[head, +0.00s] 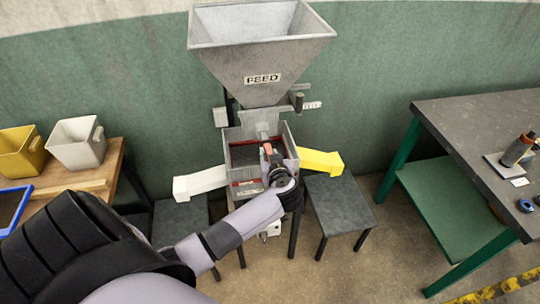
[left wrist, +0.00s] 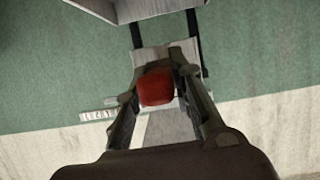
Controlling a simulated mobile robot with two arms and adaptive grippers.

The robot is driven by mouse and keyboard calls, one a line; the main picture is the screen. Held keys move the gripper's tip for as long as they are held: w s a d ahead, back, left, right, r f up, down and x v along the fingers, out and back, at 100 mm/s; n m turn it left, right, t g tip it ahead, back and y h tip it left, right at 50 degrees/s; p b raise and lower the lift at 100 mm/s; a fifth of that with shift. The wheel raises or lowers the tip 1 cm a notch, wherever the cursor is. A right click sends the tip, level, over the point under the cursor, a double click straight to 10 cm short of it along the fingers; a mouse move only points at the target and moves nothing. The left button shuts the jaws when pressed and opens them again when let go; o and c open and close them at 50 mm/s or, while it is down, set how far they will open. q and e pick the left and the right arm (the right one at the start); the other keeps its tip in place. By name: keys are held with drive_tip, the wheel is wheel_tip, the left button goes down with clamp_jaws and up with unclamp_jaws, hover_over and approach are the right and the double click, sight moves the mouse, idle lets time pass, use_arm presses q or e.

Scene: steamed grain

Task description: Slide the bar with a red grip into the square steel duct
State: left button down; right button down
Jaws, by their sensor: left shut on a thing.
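My left gripper (head: 270,158) is in front of the feed machine, over its open box, at the end of the arm from the lower left. In the left wrist view its two fingers (left wrist: 158,88) are closed on the red grip (left wrist: 156,87) from both sides. The red grip also shows small in the head view (head: 267,148). The bar's shaft cannot be told apart clearly. The square steel duct (head: 262,120) appears as the grey channel below the hopper; its opening cannot be made out. My right gripper is in neither view.
A steel hopper (head: 262,60) marked FEED stands above the box (head: 245,172). A white chute (head: 200,182) and a yellow chute (head: 320,161) stick out at its sides, above dark stools (head: 340,200). Bins (head: 76,143) are at left; a workbench (head: 480,125) is at right.

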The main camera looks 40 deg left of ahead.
sight(268, 148)
use_arm(q)
drive_tip(key=shift+w+a+r+p, duration=0.15)
drive_tip(key=shift+w+a+p, duration=0.35)
drive_tip(key=shift+w+a, duration=1.1)
idle(1.4)
drive_tip(key=c, duration=1.3)
unclamp_jaws()
drive_tip(key=shift+s+a, duration=0.15)
drive_tip(key=shift+s+f, duration=0.1)
drive_tip(key=shift+f, duration=0.1)
